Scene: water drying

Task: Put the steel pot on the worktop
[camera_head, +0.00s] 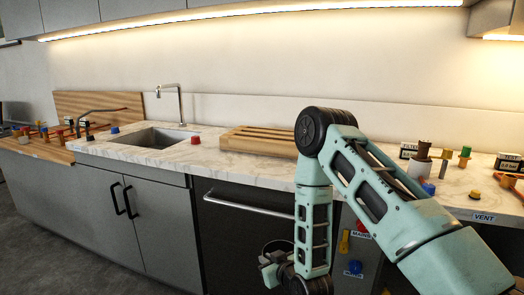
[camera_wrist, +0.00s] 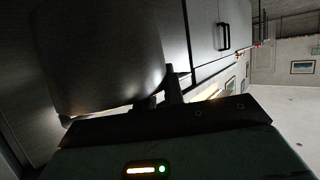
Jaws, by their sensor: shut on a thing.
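The steel pot (camera_wrist: 100,55) fills the upper left of the wrist view as a large grey curved wall, close to my gripper (camera_wrist: 172,90). My gripper is shut on it, though the exact contact is dark and partly hidden. In the head view my gripper (camera_head: 272,268) hangs low in front of the dark dishwasher front, below worktop height. A rounded rim of the pot (camera_head: 277,243) shows there, partly hidden by my arm. The pale marble worktop (camera_head: 235,163) runs along the wall above it.
A slatted wooden rack (camera_head: 258,140) lies on the worktop. A sink (camera_head: 158,138) and red knob (camera_head: 196,139) stand left; bare marble lies between sink and rack front. Small bottles and blocks crowd the right end. The dishwasher handle (camera_head: 248,204) sticks out below.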

